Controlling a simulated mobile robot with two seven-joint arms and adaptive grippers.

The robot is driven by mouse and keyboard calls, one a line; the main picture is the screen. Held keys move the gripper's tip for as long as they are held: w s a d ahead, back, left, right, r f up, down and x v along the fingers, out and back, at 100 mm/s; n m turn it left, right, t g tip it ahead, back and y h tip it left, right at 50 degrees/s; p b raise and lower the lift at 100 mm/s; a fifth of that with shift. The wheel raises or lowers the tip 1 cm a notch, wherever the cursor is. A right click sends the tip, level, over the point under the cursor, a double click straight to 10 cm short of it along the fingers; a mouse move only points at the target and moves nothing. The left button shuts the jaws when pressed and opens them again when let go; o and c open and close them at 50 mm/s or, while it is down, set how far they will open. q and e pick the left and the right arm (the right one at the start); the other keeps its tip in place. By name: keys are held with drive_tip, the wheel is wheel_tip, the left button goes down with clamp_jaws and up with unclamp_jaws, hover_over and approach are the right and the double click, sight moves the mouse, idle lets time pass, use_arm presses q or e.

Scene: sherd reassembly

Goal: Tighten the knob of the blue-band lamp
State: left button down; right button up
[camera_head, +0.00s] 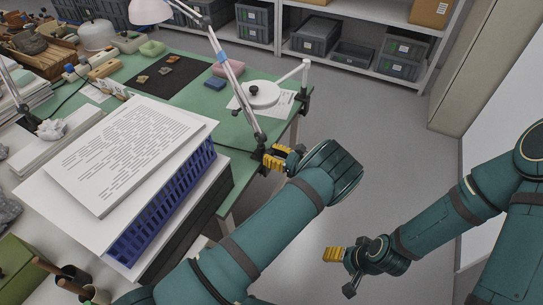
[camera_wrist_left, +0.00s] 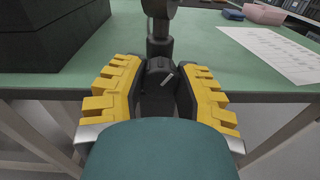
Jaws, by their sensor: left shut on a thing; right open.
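The blue-band lamp (camera_head: 235,87) stands clamped at the right edge of the green table, with its blue band (camera_head: 222,57) high on the jointed arm and its pale head (camera_head: 150,10) at the top. My left gripper (camera_head: 277,158) is at the lamp's foot, at the table edge. In the left wrist view my left gripper (camera_wrist_left: 158,97) is shut around a black knob (camera_wrist_left: 160,75) with a pale mark, below the dark lamp post (camera_wrist_left: 160,32). In the head view the knob is hidden by the gripper. My right gripper (camera_head: 345,268) is open and empty, above the floor.
A stack of papers (camera_head: 128,152) over a blue rack (camera_head: 165,205) stands left of my left arm. A white stand (camera_head: 263,93) with an upright arm is on the table behind the lamp foot. A pink box (camera_head: 228,69) lies near it. The floor to the right is clear.

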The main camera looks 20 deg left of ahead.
idle(0.3)
use_arm(q)
drive_tip(key=c, duration=0.6)
unclamp_jaws()
drive_tip(key=v, duration=1.2)
